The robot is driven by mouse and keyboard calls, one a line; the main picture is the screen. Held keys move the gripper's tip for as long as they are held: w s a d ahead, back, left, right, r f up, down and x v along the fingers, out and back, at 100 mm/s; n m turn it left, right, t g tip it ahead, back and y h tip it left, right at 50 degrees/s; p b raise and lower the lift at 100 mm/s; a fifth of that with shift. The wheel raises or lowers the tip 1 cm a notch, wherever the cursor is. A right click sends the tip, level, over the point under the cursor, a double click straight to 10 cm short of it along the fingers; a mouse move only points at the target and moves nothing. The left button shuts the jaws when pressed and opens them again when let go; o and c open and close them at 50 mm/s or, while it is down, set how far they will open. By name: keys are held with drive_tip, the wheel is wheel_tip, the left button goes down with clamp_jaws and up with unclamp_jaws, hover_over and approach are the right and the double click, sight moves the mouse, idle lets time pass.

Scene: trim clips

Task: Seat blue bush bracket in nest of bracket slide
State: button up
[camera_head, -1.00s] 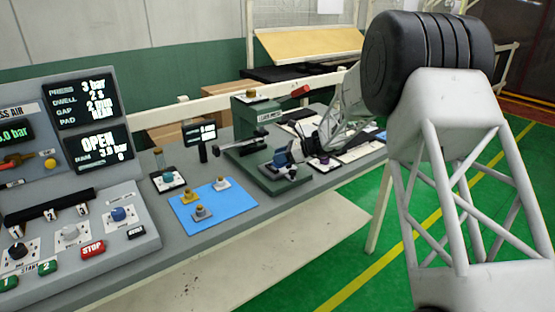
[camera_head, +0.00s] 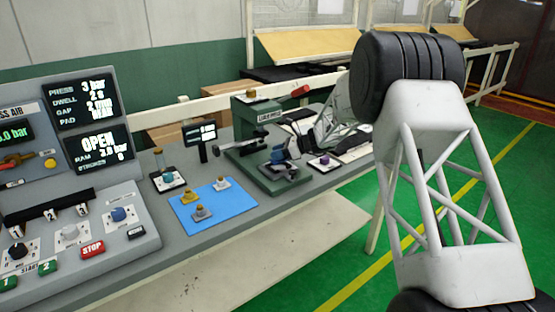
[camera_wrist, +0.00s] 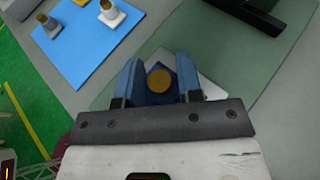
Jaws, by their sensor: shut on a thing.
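The blue bush bracket (camera_wrist: 158,84), with a brass-coloured round top, is between the two blue fingers of my gripper (camera_wrist: 160,82) in the wrist view. The fingers are shut on its sides. In the head view the blue bracket (camera_head: 278,154) is small, over the bracket slide (camera_head: 285,172) at the front of the green press base. My gripper (camera_head: 288,150) reaches it from the right. A pale plate edge (camera_wrist: 212,89) shows beside the right finger. The nest is hidden under the bracket and fingers, so I cannot tell whether the bracket is in it.
A blue mat (camera_head: 205,221) with several brackets lies left of the press. A purple part (camera_head: 323,161) sits on a plate to the right. The control panel (camera_head: 75,225) fills the left.

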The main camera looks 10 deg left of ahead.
drive_tip(key=shift+f, duration=1.3)
drive_tip(key=shift+f, duration=0.1)
drive_tip(key=o, duration=0.9)
drive_tip(key=shift+o, duration=0.2)
drive_tip(key=v, duration=1.2)
